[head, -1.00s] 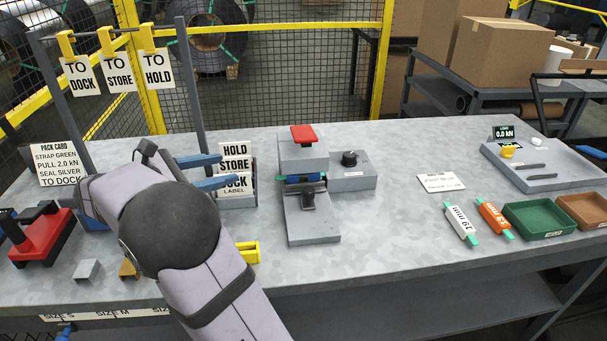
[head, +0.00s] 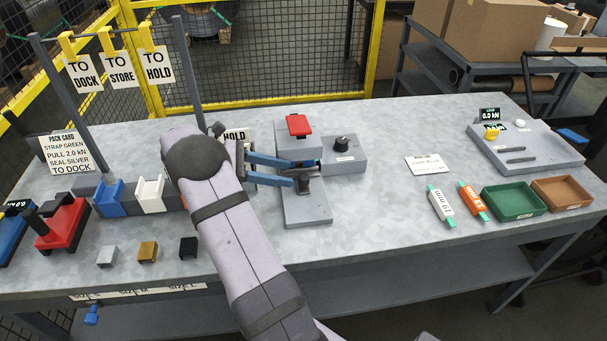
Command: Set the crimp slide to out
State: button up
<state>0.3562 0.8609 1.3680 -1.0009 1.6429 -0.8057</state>
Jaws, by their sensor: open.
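The crimp station (head: 305,208) is a grey block with a red pad (head: 299,125) on top and a grey bed reaching toward the table's front. A small dark slide handle (head: 303,186) stands on the bed, close to the block. My gripper (head: 309,172) has two blue fingers pointing right, open, at the front of the block. Its lower finger reaches the handle and partly covers it; whether it touches cannot be told. The slide's own marks are not readable.
A dark knob (head: 342,143) sits on a grey box at the station's right. White and orange labelled rolls (head: 440,206) and green (head: 514,201) and brown trays stand further right. Small blocks (head: 148,251) and a red tool (head: 62,224) are at left.

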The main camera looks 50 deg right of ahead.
aim_at(304, 177)
jog(key=shift+p+x, duration=0.9)
jog(key=shift+x, duration=2.5)
grip_shut()
jog(key=shift+a, duration=0.1)
